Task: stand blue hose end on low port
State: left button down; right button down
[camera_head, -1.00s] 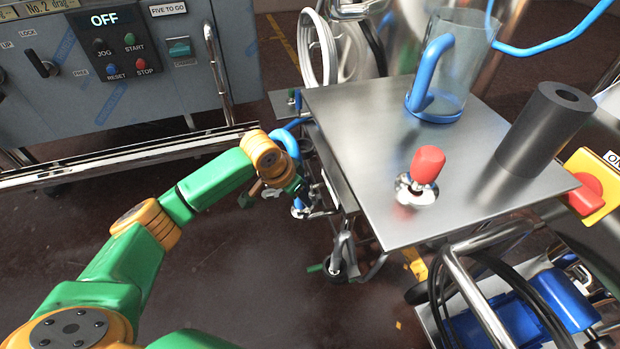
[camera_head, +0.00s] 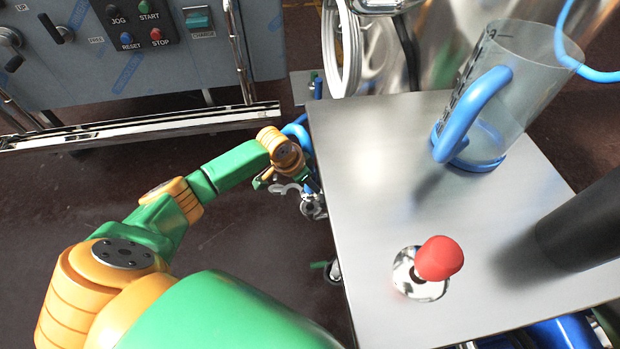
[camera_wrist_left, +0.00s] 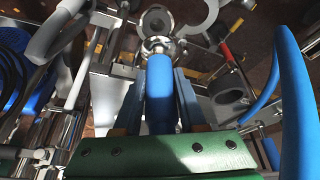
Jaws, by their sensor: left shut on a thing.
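The blue hose (camera_head: 297,131) curves behind my left wrist beside the steel table in the head view. My left gripper (camera_head: 309,188) is beside the table's left edge, below its top. In the left wrist view my left gripper (camera_wrist_left: 160,95) is shut around the blue hose end (camera_wrist_left: 160,98), which has a shiny metal collar. A round grey metal ring with a dark opening (camera_wrist_left: 155,20) shows just beyond the collar. It may be the low port; I cannot tell whether they touch. An open metal clamp (camera_wrist_left: 203,18) lies beside it. My right gripper is out of view.
The steel table (camera_head: 370,190) bears a clear jug with a blue handle (camera_head: 490,100), a red-knobbed fitting (camera_head: 438,258) and a dark cylinder (camera_head: 590,225). A grey control cabinet (camera_head: 130,70) stands at the upper left. Dark floor is free between them.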

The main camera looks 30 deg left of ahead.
aim_at(310, 191)
pick_arm(q)
jog(key=shift+f+b, duration=1.25)
jog(key=shift+f, duration=1)
jog(key=shift+r, duration=0.1)
jog(key=shift+r, duration=0.1)
